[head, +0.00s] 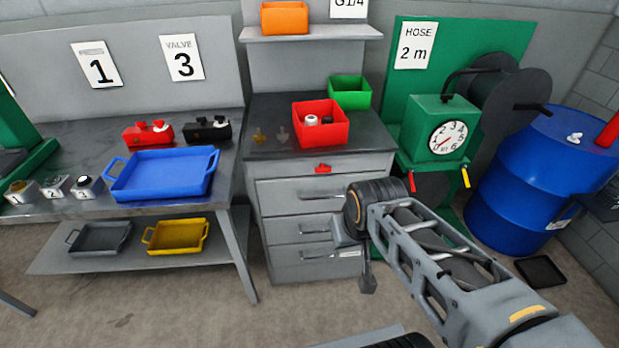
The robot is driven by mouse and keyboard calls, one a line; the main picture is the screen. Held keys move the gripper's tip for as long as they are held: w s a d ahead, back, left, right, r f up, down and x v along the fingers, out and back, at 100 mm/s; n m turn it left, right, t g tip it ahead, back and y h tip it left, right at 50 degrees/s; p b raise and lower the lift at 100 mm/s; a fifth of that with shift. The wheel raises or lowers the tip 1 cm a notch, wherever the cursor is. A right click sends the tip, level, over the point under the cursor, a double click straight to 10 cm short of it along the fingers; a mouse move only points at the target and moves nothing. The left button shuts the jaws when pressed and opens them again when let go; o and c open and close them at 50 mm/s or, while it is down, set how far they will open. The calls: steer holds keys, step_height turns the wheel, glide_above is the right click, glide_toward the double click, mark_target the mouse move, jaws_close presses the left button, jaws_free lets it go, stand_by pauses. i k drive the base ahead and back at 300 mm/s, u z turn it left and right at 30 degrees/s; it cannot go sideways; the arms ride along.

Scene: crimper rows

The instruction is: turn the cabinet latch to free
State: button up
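The grey cabinet (262,222) stands in the middle of the head view, with several drawers in its front. A small red latch (322,168) sits on the cabinet's top front strip, just below the dark worktop. Which way the latch is turned is too small to tell. My gripper (368,286) hangs pointing down in front of the lower right drawers, below and to the right of the latch and apart from it. It is seen edge-on, so its fingers do not show clearly. Nothing visible is held in it. My arm hides the right part of the upper drawers.
A red bin (335,134) and a green bin (350,92) stand on the cabinet top. Left is a bench with a blue tray (160,188). Right are a green gauge box (420,128) and a blue drum (515,195). The floor before the cabinet is mostly clear.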

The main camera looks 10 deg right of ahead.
mark_target(322, 168)
steer(key=u, duration=0.85)
steer(key=k, duration=1.15)
steer(key=u, duration=1.1)
steer(key=i, duration=0.7)
steer(key=z, duration=0.6)
steer(key=i, duration=0.85)
steer(key=z, duration=1.25)
steer(key=i, duration=0.45)
steer(key=z, duration=0.5)
